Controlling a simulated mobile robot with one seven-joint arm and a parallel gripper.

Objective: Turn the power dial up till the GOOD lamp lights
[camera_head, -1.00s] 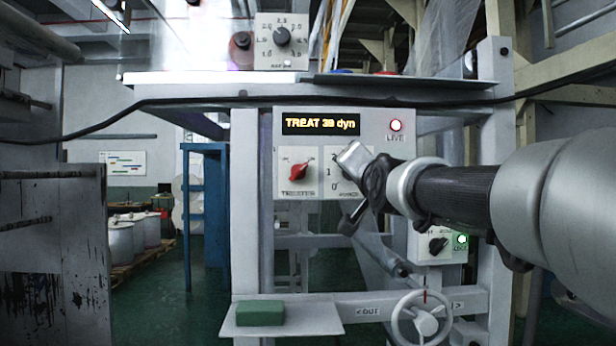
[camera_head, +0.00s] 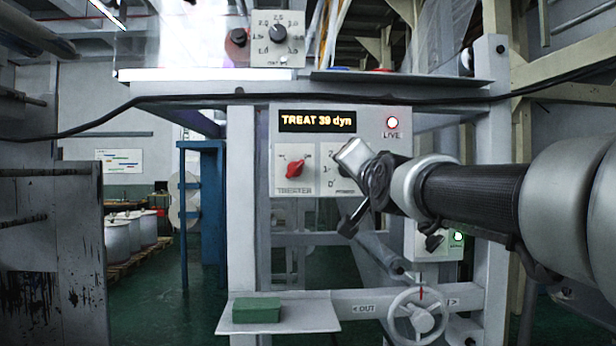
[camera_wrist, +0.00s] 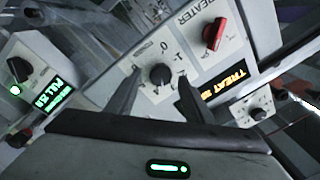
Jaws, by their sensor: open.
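The power dial is a black knob (camera_wrist: 160,76) on a white plate with a 0-1-2 scale, seen in the wrist view. In the head view my gripper hides the knob, and only the left edge of its scale plate (camera_head: 330,172) shows. My gripper (camera_wrist: 158,80) is open, with one dark finger on each side of the knob; I cannot tell whether they touch it. The amber display (camera_head: 318,121) reads TREAT 39 dyn. I cannot make out a lamp marked GOOD.
The red treater dial (camera_head: 294,170) is just left of the power dial. A black cable (camera_head: 240,98) hangs across above the display. A handwheel (camera_head: 418,315) and a shelf with a green block (camera_head: 256,309) are below.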

